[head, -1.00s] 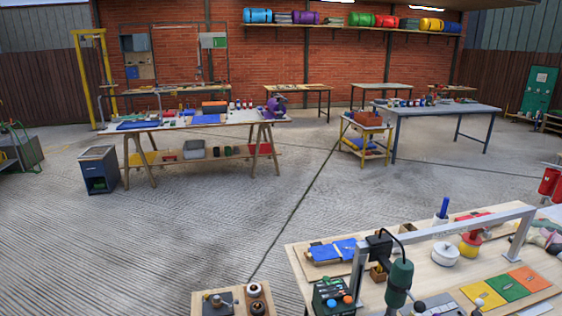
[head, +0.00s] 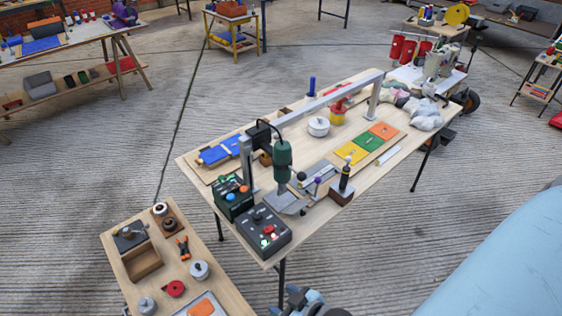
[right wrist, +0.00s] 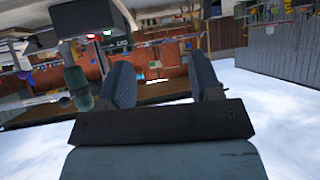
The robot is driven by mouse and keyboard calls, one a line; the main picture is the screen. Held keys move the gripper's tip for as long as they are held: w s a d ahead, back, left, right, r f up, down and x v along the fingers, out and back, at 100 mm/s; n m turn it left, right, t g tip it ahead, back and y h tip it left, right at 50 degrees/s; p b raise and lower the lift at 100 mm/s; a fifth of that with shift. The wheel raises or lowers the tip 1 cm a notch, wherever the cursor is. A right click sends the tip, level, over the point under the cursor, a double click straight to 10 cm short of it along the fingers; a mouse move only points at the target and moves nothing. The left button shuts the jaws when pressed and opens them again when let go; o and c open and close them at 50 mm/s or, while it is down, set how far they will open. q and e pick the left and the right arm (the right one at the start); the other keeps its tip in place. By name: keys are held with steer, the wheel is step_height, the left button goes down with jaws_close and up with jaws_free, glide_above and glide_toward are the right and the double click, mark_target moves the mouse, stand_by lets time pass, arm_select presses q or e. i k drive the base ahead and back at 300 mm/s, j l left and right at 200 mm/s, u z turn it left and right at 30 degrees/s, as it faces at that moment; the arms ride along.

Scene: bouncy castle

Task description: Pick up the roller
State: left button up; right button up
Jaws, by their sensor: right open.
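I cannot clearly tell which item is the roller. A small tool with a black handle (head: 345,178) stands upright in a brown block (head: 341,195) near the front edge of the long wooden workbench (head: 378,167); it may be the roller, but its head is hidden. My right gripper (head: 303,300) shows at the bottom edge of the head view, in front of the bench and apart from everything on it. In the right wrist view its two grey fingers (right wrist: 162,80) are spread with nothing between them. My left gripper is not in view.
A green drill press (head: 283,160), a dark control box (head: 264,232) and a metal frame (head: 330,98) stand on the bench. A smaller wooden table (head: 205,262) is at lower left. A large pale blue surface (head: 500,265) fills the lower right.

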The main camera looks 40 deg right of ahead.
mark_target(341, 185)
steer(key=z, duration=1.6)
steer(key=u, duration=0.8)
steer(key=l+u, duration=0.15)
steer(key=u, duration=0.25)
steer(key=l+u, duration=0.15)
steer(key=u, duration=0.3)
steer(key=l+u, duration=0.2)
steer(key=u, duration=0.2)
steer(key=l+u, duration=0.3)
steer(key=k+l+u, duration=0.15)
steer(key=l+u, duration=0.15)
steer(key=k+l+u, duration=0.1)
steer(key=l+u, duration=0.15)
steer(key=k+l+u, duration=0.25)
steer(key=l, duration=0.25)
steer(key=k+l+u, duration=0.2)
steer(key=k+l, duration=0.15)
